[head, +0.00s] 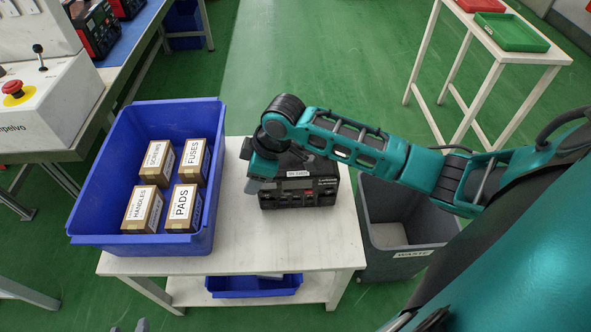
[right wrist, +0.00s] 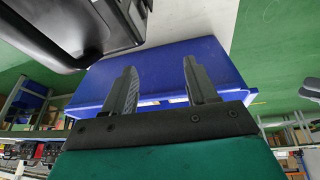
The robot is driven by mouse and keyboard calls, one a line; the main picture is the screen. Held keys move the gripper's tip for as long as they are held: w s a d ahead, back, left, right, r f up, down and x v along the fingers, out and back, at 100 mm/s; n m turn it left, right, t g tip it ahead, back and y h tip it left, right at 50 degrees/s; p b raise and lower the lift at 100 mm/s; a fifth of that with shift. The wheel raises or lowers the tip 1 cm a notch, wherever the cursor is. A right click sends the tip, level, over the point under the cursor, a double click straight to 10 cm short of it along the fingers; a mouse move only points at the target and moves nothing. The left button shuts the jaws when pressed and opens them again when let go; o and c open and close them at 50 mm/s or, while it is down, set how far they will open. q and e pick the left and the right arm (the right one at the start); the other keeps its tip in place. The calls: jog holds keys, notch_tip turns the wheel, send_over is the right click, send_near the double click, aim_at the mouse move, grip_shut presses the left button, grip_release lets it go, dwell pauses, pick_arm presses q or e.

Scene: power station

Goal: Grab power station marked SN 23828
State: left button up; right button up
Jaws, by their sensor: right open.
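A black power station (head: 300,187) stands on the white table in the head view. A white label sits on its top front edge, but its number is too small to read for certain. My right arm reaches over it from the right, hiding part of its top. My right gripper (head: 258,178) points down at its left side. In the right wrist view my right gripper (right wrist: 162,88) is open with nothing between its fingers. A dark casing (right wrist: 85,28) fills the upper left there. Small grey tips at the head view's bottom edge may be my left gripper (head: 130,327).
A blue bin (head: 92,205) with boxes marked SCREWS, FUSES, HANDLES and PADS stands left of the power station. A grey waste bin (head: 405,265) is at the right. A blue tray (head: 255,287) lies on the lower shelf. More red-black devices (head: 95,30) stand at the upper left.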

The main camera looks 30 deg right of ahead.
aim_at(296, 145)
jog(key=w+d+r+n+g+h+b, duration=0.1)
jog(key=w+d+r+n+g+h, duration=0.15)
jog(key=d+r, duration=0.9)
jog(key=shift+m+g, duration=0.45)
jog(key=f, duration=0.2)
jog(key=f+b, duration=0.1)
jog(key=f, duration=0.2)
jog(key=d+f, duration=0.1)
jog(key=f, duration=0.2)
jog(key=shift+w+b, duration=0.3)
jog(key=shift+w, duration=0.05)
jog(key=f, duration=0.2)
jog(key=f+b, duration=0.1)
jog(key=f, duration=0.2)
jog(key=shift+s+f, duration=0.2)
jog(key=shift+f, duration=0.05)
pick_arm(q)
jog(key=shift+w+d+f+h, duration=0.15)
jog(key=shift+w+d+f, duration=0.05)
jog(key=shift+d+f, duration=0.3)
jog(key=shift+w+d+f+h, duration=0.2)
jog(key=shift+d+f, duration=0.15)
jog(key=shift+f, duration=0.2)
pick_arm(e)
grip_shut()
jog(key=shift+w+r, duration=0.15)
jog(key=shift+r, duration=0.15)
